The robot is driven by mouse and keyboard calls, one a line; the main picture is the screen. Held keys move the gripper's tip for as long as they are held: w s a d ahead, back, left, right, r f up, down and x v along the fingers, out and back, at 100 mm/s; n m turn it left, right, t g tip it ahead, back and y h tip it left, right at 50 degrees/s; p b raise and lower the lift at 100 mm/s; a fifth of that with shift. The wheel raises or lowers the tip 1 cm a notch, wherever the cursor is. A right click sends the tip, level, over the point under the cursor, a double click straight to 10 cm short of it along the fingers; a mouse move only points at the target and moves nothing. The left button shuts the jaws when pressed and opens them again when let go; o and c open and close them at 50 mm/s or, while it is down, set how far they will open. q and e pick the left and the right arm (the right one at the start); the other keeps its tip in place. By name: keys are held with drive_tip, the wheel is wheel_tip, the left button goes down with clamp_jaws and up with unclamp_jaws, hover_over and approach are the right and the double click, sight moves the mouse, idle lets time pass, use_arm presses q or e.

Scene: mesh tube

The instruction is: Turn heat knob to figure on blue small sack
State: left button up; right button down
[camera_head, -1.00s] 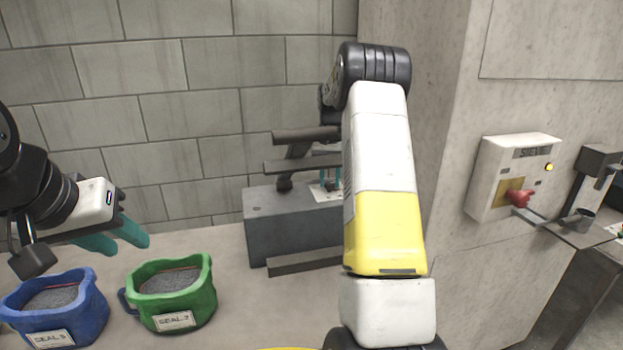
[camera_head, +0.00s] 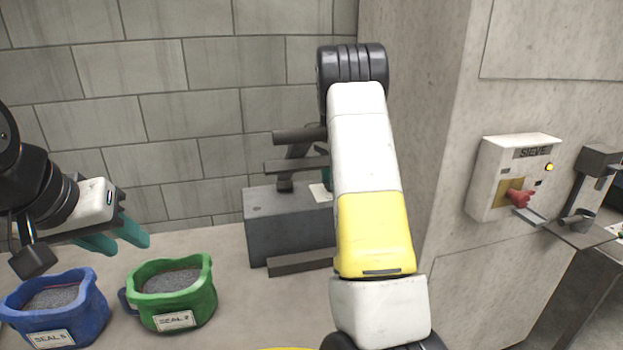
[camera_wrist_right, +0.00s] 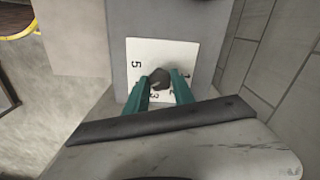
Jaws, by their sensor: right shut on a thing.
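The blue small sack (camera_head: 88,312) stands at lower left in the head view, filled with grey grains. Its label reads "SEAL 5". The heat knob (camera_wrist_right: 158,77) is a dark knob on a white dial plate (camera_wrist_right: 136,48) in the right wrist view. A 5 shows left of the knob and a 3 below it; other figures are partly covered by the fingers. My right gripper (camera_wrist_right: 161,86) is shut on the knob; in the head view my right arm mostly hides it. My left gripper (camera_head: 122,238) is open and empty above the sacks.
A green sack (camera_head: 190,303) with a "SEAL 7"-like label stands right of the blue one. The dial sits on a grey block (camera_head: 285,230) by the brick wall. A "SIEVE" box (camera_head: 500,160) with a red knob (camera_head: 519,198) is on the right wall.

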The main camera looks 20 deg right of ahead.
drive_tip(key=m, duration=0.5)
drive_tip(key=shift+w+r+m, duration=0.1)
drive_tip(key=shift+m, duration=0.2)
drive_tip(key=m, duration=0.4)
drive_tip(key=shift+m, duration=0.3)
drive_tip(key=c, duration=1.1)
unclamp_jaws()
drive_tip(key=shift+o, duration=0.2)
wheel_tip(320, 180, up, 8)
drive_tip(key=shift+f, duration=0.15)
